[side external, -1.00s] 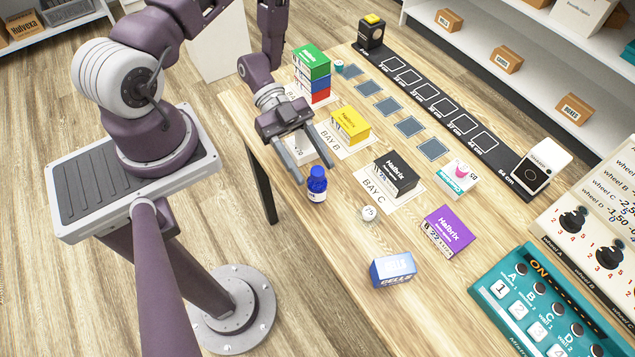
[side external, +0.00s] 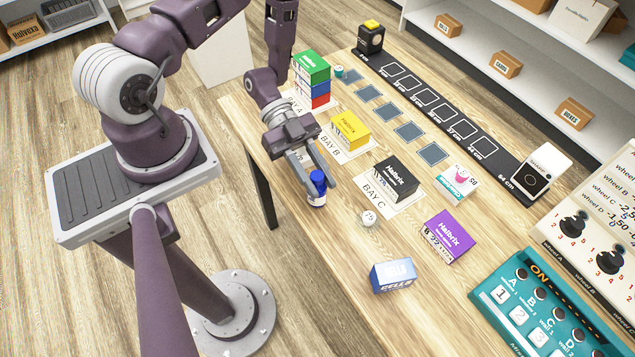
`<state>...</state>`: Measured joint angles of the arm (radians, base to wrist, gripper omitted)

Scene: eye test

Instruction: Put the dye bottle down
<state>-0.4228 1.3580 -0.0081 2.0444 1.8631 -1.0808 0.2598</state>
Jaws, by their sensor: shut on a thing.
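The dye bottle (side external: 317,190) is a small blue bottle with a blue cap and a pale label, near the table's left edge. It looks upright, and its base appears to be at the tabletop, though I cannot tell for sure that it touches. My gripper (side external: 320,183) comes from the upper left with its two grey fingers around the bottle, shut on it. The fingers partly hide the bottle's left side. The wooden table (side external: 310,260) lies under it.
Near the bottle are a white ball marked 25 (side external: 369,220), a black box (side external: 396,180) on the Bay C card, and a yellow box (side external: 350,130). A blue box (side external: 393,275) and purple box (side external: 449,236) stand nearer. Bare wood lies below the bottle.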

